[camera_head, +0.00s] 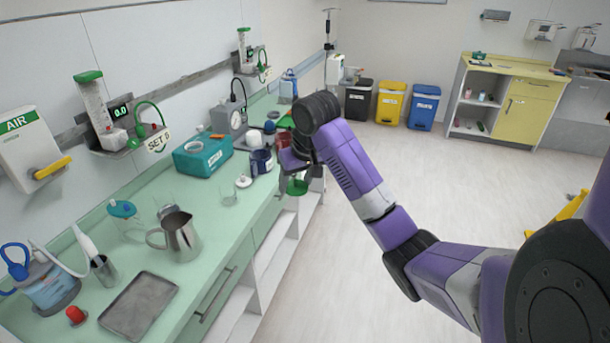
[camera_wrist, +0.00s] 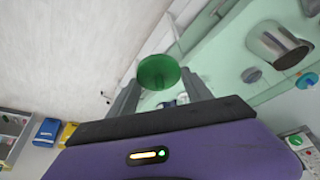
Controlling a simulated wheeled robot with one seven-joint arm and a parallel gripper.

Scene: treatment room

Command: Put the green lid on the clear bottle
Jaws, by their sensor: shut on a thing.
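My gripper (camera_head: 297,172) is at the front edge of the green counter, over the floor side. It is shut on the green lid (camera_head: 297,187), which hangs at its fingertips. In the wrist view the round green lid (camera_wrist: 158,72) sits between the two grey fingers. Another clear vessel (camera_head: 165,211) is partly hidden behind the steel pitcher. I cannot tell which is the clear bottle. The lid is apart from both.
The steel pitcher (camera_head: 181,238), a metal tray (camera_head: 139,305), a blue-lidded beaker (camera_head: 122,210) and a teal box (camera_head: 203,155) stand on the counter (camera_head: 212,246). A dark blue container (camera_head: 261,162) and other items stand close behind my gripper.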

